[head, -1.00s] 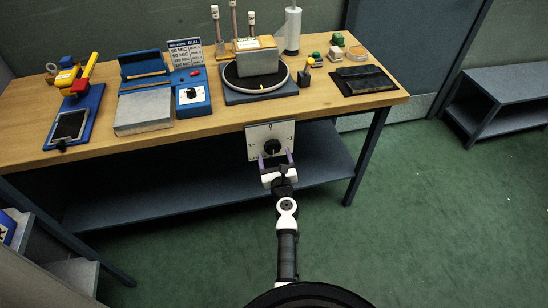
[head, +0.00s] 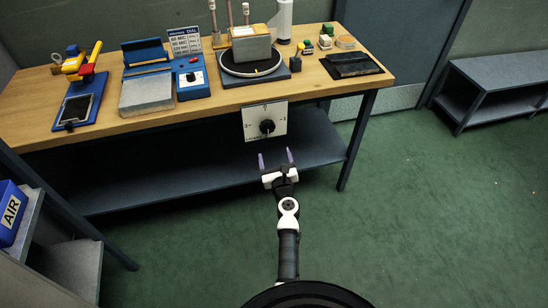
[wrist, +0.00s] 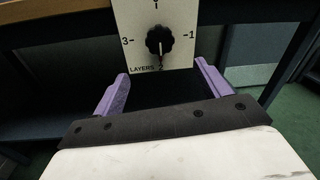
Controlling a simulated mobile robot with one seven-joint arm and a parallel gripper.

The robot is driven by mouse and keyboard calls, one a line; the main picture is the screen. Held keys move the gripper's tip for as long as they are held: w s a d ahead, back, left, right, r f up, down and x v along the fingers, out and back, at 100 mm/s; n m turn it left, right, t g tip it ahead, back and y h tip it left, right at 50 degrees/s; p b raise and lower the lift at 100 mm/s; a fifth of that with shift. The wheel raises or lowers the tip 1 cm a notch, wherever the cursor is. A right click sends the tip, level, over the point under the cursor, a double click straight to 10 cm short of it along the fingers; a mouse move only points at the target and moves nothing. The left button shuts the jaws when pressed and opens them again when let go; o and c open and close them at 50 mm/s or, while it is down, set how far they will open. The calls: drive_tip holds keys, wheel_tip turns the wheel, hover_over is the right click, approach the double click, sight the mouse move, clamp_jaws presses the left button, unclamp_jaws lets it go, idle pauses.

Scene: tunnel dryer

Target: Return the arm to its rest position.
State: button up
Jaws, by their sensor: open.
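My gripper (head: 276,161) is open and empty, its two purple fingers pointing at the bench from in front. It is below and clear of the white dial panel (head: 253,133) on the bench's front edge. In the wrist view my gripper (wrist: 162,82) shows its fingers spread wide with nothing between them. The dial panel (wrist: 135,25) is ahead of the fingers there, with its black knob (wrist: 160,40) and the word LAYERS partly readable. The knob's pointer seems to face down.
The wooden bench (head: 225,106) carries several devices and has a lower shelf (head: 150,178). A grey bench (head: 510,70) stands at the right. A blue AIR box (head: 12,212) sits on a rack at the left. The green floor (head: 420,220) is clear at the right.

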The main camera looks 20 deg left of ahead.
drive_tip(key=shift+s+d, duration=0.15)
drive_tip(key=shift+s, duration=0.15)
idle(0.4)
